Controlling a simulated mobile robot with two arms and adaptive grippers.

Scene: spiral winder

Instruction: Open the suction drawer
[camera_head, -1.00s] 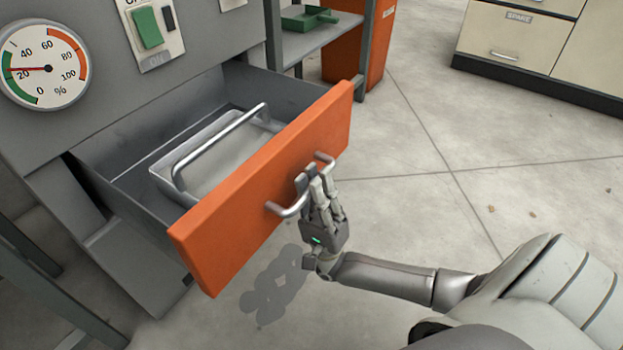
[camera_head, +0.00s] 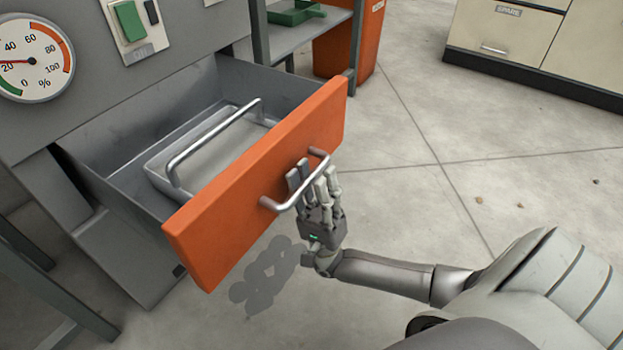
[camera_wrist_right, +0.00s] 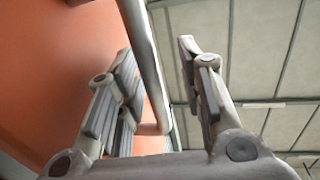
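The suction drawer, with its orange front (camera_head: 220,215), stands pulled out of the grey machine in the head view. Its metal bar handle (camera_head: 272,205) is on the outer face. The orange front and handle (camera_wrist_right: 140,35) also show in the right wrist view. My right gripper (camera_head: 311,178) is at the handle, with fingers on both sides of the bar. In the right wrist view the fingers (camera_wrist_right: 157,58) are spread apart, with visible space beside the bar, so it is open around the handle. My left gripper is not in view.
A grey tray with a raised bar handle (camera_head: 215,135) sits inside the drawer. A gauge (camera_head: 35,60) and green switch (camera_head: 130,20) are on the machine panel. An orange bin (camera_head: 345,50) and cabinet (camera_head: 510,38) stand behind.

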